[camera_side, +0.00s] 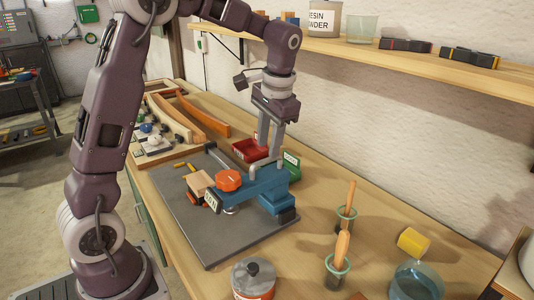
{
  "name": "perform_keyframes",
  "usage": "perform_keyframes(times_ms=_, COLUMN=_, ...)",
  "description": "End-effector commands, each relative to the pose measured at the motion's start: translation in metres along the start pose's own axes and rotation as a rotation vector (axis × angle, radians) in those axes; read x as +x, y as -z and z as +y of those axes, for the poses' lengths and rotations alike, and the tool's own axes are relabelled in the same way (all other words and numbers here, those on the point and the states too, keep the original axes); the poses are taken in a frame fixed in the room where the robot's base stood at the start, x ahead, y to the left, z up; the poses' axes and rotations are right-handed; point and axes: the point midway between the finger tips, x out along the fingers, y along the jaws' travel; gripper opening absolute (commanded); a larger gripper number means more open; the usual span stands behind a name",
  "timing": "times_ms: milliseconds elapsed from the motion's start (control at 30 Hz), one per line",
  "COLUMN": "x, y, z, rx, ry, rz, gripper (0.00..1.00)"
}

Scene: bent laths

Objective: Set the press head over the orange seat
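The blue press (264,188) stands on a dark grey board on the bench, with an arm reaching to the left. An orange round knob (228,180) sits on top of that arm, and a labelled plate (212,201) is on its left end. I cannot pick out the orange seat for certain; a small reddish part beside the wooden block (201,183) is partly hidden by the press arm. My gripper (270,153) points down just above the back of the press, by its grey upright pieces. Whether its fingers touch or grip them is unclear.
A red bin (250,148) and a green bin (291,165) stand behind the press. Bent laths (192,118) lie at the back left. Green-rimmed jars (337,272), a yellow cylinder (413,241) and a lidded can (253,278) are nearer. The front of the grey board (220,243) is clear.

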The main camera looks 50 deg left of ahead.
Motion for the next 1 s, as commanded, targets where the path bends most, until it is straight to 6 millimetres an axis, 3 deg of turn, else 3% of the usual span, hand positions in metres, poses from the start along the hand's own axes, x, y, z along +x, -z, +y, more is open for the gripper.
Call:
perform_keyframes(times_ms=200, x=0.033, y=0.000, z=0.000, rx=0.000, ry=-0.001, rz=0.000, gripper=0.34)
perform_keyframes(times_ms=467, x=0.037, y=0.000, z=0.001, rx=0.000, ry=-0.001, rz=0.002, gripper=0.34)
perform_keyframes(times_ms=500, x=0.037, y=0.000, z=0.001, rx=0.000, ry=-0.001, rz=0.002, gripper=0.32)
perform_keyframes(times_ms=667, x=0.036, y=0.000, z=0.001, rx=0.000, ry=-0.001, rz=0.002, gripper=0.01)
perform_keyframes(times_ms=1000, x=0.036, y=0.000, z=0.001, rx=0.000, ry=-0.001, rz=0.003, gripper=0.00)
